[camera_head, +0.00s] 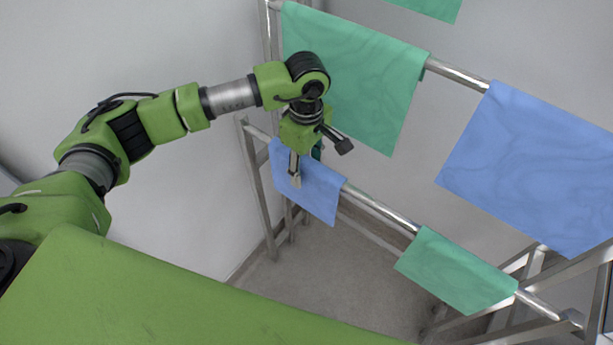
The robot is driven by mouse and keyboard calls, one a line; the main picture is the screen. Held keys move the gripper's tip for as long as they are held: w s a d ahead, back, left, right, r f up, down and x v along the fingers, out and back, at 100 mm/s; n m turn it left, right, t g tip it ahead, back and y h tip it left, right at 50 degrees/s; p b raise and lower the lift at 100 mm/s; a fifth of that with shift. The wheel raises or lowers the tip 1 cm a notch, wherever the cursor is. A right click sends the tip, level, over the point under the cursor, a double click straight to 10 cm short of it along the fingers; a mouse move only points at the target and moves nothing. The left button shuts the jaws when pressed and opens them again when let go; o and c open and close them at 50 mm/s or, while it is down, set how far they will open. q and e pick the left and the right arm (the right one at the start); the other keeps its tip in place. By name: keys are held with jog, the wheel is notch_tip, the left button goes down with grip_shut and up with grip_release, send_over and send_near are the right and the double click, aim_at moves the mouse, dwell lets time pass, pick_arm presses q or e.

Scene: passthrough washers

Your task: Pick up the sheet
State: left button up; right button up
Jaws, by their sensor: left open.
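Several sheets hang over the metal rails of a rack; I cannot tell which one is meant. A large green sheet (372,92) hangs on the upper rail, and a blue sheet (535,165) hangs to its right. On the lower rail hang a small blue sheet (318,191) at the left and a small green sheet (458,272) at the right. My left gripper (320,165) is open and points down. In the picture it overlaps the small blue sheet's upper edge and the large green sheet's left part. I cannot tell whether it touches either. My right gripper is not in view.
The upper rail (457,74) and lower rail (380,210) are bare between the sheets. The rack's metal legs (256,190) stand at the left, with more supports at the lower right. Another green sheet (432,6) is cut off at the top. Grey walls stand behind.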

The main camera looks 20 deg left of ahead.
pick_arm(q)
jog(key=c, duration=1.1)
